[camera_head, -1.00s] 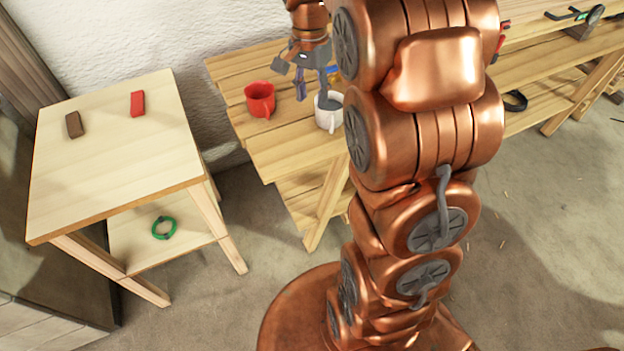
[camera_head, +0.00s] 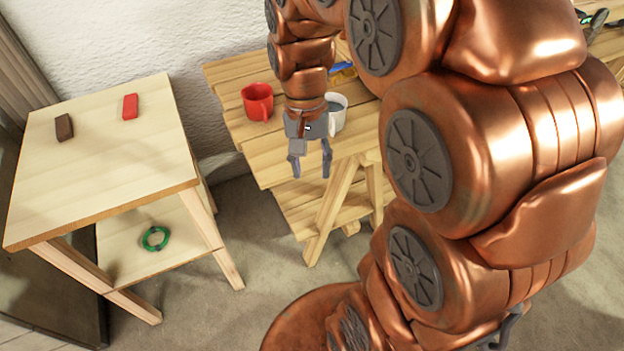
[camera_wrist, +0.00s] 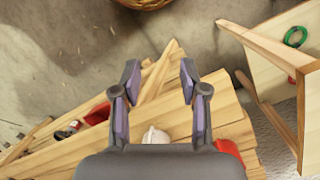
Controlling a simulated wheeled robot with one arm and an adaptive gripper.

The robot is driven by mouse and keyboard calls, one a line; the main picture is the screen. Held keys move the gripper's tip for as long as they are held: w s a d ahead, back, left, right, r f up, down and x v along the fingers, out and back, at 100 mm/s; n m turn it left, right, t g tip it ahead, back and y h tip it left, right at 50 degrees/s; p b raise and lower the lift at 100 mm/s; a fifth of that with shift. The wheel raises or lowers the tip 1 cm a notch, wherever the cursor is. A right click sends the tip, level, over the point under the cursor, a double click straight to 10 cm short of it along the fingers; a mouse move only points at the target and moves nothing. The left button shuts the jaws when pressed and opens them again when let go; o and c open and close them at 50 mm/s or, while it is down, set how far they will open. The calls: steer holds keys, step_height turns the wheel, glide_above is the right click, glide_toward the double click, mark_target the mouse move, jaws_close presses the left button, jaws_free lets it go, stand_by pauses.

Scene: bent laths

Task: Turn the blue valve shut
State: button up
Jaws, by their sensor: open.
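No blue valve can be made out for certain. A small blue thing (camera_head: 343,69) shows on the slatted bench at the back, partly hidden by my arm, and I cannot tell what it is. My gripper (camera_head: 310,172) is open and empty, fingers pointing down, in front of the two mugs near the bench's front edge. In the wrist view my gripper (camera_wrist: 160,72) has its fingers apart with nothing between them.
A red mug (camera_head: 257,103) and a white mug (camera_head: 338,116) stand on the slatted bench (camera_head: 268,170). The left table (camera_head: 105,175) holds a brown block (camera_head: 64,127) and a red block (camera_head: 130,107). A green ring (camera_head: 155,238) lies on its lower shelf.

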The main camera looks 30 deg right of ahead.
steer(key=shift+s+a+f+n+b, duration=0.35)
steer(key=shift+s+f, duration=0.2)
steer(key=shift+s, duration=0.3)
